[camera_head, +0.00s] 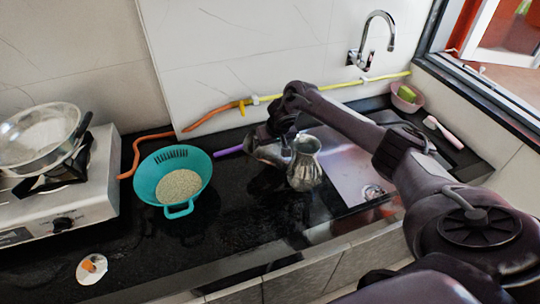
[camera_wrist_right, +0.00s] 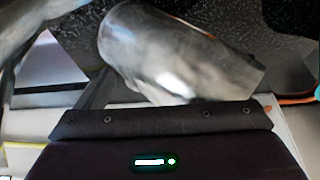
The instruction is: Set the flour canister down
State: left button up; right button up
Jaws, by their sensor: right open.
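A shiny metal cylinder (camera_head: 268,152), apparently the flour canister, is tilted beside a silver pot in the head view. In the right wrist view the cylinder (camera_wrist_right: 180,60) lies slantwise, close in front of the gripper body. My right gripper (camera_head: 274,134) is at the cylinder in the head view, with its jaws open. The arm and gripper partly hide the cylinder, and I cannot tell whether it touches the counter or the jaws. My left gripper is not in view.
The silver pot (camera_head: 305,164) stands upright just right of the cylinder. A teal colander (camera_head: 145,178) with grain is to the left, and a gas stove (camera_head: 98,180) beyond it. A steel sink (camera_head: 352,172) lies right. The black counter (camera_head: 235,215) is clear in front.

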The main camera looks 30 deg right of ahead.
jog(key=shift+s, duration=0.3)
jog(key=shift+c, duration=1.1)
jog(key=shift+s+a+r, duration=0.15)
jog(key=shift+a+r, duration=0.05)
jog(key=shift+c, duration=1.2)
jog(key=shift+w+a+r, duration=0.15)
jog(key=shift+a+r, duration=0.05)
jog(key=shift+a, duration=0.3)
jog(key=shift+w+a+r, duration=0.1)
jog(key=shift+a+r, duration=0.1)
jog(key=shift+a, duration=0.3)
jog(key=c, duration=1)
jog(key=shift+w+f, duration=0.1)
jog(key=shift+c, duration=1.1)
jog(key=shift+w+d+f, duration=0.1)
jog(key=shift+w+d, duration=0.05)
jog(key=shift+d, duration=0.05)
jog(key=shift+c, duration=1.1)
jog(key=shift+d, duration=0.2)
grip_shut()
jog(key=shift+d, duration=0.15)
jog(key=shift+a+r, duration=0.2)
jog(key=shift+a, duration=0.1)
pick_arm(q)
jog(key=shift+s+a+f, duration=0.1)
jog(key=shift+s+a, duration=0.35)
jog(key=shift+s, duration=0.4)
pick_arm(e)
jog(key=shift+d, duration=0.1)
